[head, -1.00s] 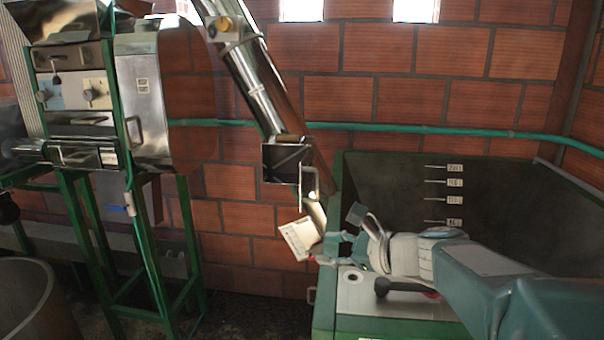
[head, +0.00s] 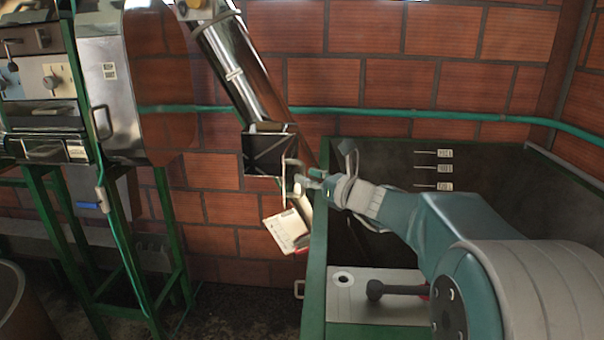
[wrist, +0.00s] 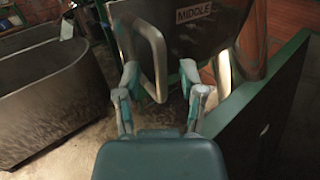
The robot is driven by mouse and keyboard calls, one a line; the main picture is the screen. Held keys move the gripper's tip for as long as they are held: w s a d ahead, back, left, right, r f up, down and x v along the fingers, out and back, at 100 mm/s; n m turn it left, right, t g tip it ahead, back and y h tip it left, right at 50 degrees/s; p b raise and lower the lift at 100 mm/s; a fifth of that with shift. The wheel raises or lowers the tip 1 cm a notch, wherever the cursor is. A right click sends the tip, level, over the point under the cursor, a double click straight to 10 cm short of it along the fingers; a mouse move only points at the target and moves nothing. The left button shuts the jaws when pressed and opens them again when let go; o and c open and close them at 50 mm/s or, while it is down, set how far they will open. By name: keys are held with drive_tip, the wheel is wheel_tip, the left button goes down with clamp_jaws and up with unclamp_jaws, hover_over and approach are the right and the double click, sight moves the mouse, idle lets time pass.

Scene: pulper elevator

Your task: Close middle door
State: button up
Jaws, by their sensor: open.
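The middle door (wrist: 205,35) shows in the wrist view as a dark metal panel with a "MIDDLE" label at the top. Its looped metal handle (wrist: 158,62) stands out from the panel. My gripper (wrist: 160,76) is open, with one finger on each side of the handle's right bar. I cannot tell whether either finger touches it. In the head view my gripper (head: 306,179) is at the handle (head: 289,180), just right of the dark open box (head: 268,153) on the slanted metal tube. The door panel is hard to make out there.
A green-edged tank (head: 318,270) stands right of the handle, under my arm. A pale plate (head: 286,231) hangs below the box. A green-framed machine (head: 120,90) stands at left. A grey tub (wrist: 45,100) stands on the floor in the wrist view.

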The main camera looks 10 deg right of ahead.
drive_tip(key=shift+x, duration=1.15)
drive_tip(key=shift+c, duration=0.3)
clamp_jaws()
drive_tip(key=shift+d, duration=0.1)
